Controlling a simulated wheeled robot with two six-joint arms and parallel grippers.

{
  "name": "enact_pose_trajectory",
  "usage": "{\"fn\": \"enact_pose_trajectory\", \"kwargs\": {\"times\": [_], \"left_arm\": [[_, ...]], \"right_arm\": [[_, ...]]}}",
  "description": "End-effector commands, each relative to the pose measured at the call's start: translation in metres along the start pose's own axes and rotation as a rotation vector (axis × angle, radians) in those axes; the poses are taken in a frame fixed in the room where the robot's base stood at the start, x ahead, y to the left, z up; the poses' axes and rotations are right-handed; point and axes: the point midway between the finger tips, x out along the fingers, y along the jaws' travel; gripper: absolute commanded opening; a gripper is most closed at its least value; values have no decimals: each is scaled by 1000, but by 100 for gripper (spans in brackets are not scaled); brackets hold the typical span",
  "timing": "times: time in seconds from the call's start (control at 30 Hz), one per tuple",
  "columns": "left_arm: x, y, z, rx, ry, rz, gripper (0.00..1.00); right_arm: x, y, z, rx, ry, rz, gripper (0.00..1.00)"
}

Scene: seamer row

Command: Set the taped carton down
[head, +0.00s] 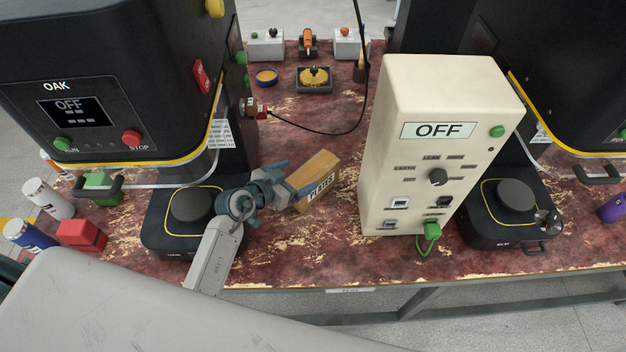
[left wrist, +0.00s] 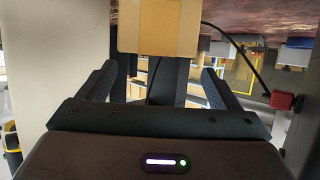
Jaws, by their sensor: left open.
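The carton's underside is hidden. My right gripper is not in view.
The cream test box (head: 400,110) reading "OFF" stands close right of the carton. The black OAK seamer (head: 110,95) and its base (head: 165,222) are left. A black cable (head: 335,133) runs behind the carton. Bare bench lies in front, up to the front edge.

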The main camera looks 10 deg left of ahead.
Motion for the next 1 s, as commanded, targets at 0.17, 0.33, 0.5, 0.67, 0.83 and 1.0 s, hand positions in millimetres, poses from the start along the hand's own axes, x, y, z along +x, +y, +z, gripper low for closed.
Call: {"fn": "enact_pose_trajectory", "kwargs": {"times": [0.17,0.33,0.5,0.67,0.83,1.0], "left_arm": [[28,6,2,-4,0,2,85],[44,5,3,-2,-1,-1,85],[46,5,3,0,0,-1,85],[46,5,3,0,-1,-1,70],[46,5,3,-1,-1,-1,36],[46,5,4,-1,-1,-1,4]], "right_arm": [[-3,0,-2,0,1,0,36],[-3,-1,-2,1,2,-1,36],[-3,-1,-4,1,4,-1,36],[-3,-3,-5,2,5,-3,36],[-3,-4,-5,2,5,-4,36],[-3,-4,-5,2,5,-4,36]]}}
